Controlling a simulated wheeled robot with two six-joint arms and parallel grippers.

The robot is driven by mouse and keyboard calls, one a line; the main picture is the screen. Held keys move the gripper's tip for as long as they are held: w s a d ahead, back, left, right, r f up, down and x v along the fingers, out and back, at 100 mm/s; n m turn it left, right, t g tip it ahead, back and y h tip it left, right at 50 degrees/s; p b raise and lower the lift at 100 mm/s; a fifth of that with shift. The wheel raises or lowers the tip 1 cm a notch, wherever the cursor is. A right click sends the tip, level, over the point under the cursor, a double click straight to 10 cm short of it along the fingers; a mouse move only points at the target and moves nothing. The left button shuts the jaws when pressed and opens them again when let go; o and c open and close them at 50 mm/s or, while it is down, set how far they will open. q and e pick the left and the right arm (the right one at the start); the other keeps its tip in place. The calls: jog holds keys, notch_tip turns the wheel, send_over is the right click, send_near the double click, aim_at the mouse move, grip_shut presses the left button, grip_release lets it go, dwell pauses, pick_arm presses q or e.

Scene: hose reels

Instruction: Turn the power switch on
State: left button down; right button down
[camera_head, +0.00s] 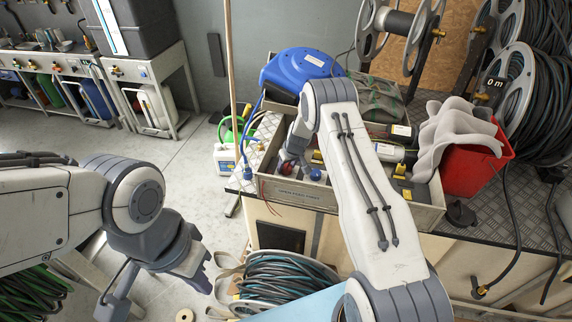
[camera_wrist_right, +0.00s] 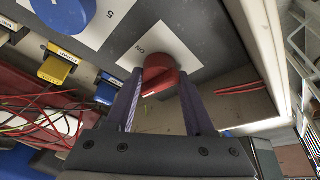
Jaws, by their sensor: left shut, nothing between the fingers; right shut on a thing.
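A red switch knob (camera_wrist_right: 158,72) sits on a white plate (camera_wrist_right: 135,52) with a small dark label that seems to read "ON". In the right wrist view my right gripper (camera_wrist_right: 156,85) is shut on the knob, with a finger on either side. In the head view my right gripper (camera_head: 297,163) reaches down into the open box (camera_head: 300,196) on the workbench, its fingers partly hidden by my arm. My left gripper (camera_head: 207,273) is shut and empty, low at the left, away from the bench.
A blue knob (camera_wrist_right: 65,12) on a plate marked "5" is close by. Yellow (camera_wrist_right: 57,68) and blue switches and red wires (camera_wrist_right: 30,118) lie near my right fingers. A blue hose reel (camera_head: 303,68), a red bucket (camera_head: 475,160) and large reels crowd the bench.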

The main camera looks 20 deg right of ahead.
jog(key=shift+r+m+h+p, duration=0.2)
jog(key=shift+m+h+p, duration=0.1)
jog(key=shift+m+p, duration=0.55)
jog(key=shift+m, duration=0.25)
jog(key=shift+w+f+m+h+b, duration=0.1)
jog(key=shift+f+m+h+b, duration=0.15)
jog(key=shift+m+h+b, duration=0.45)
jog(key=m+b, duration=0.2)
jog(key=b, duration=0.3)
jog(key=m+h+b, duration=0.1)
jog(key=m+b, duration=0.2)
jog(key=b, duration=0.2)
jog(key=shift+w+a+f+g, duration=0.1)
jog(key=shift+f+g, duration=0.05)
jog(key=shift+g, duration=0.15)
jog(key=shift+a+r+m+g+h+b, duration=0.15)
jog(key=shift+m+h+b, duration=0.1)
jog(key=shift+m+b, duration=0.4)
jog(key=shift+d+r+m+g+h+b, duration=0.15)
jog(key=shift+m+h+b, duration=0.15)
jog(key=shift+b, duration=0.6)
jog(key=shift+a+m, duration=0.1)
jog(key=shift+m, duration=0.15)
jog(key=shift+a+m+b, duration=0.15)
jog(key=shift+m+b, duration=0.45)
jog(key=shift+b, duration=0.3)
jog(key=shift+c, duration=1.5)
grip_release()
jog(key=shift+w, duration=0.1)
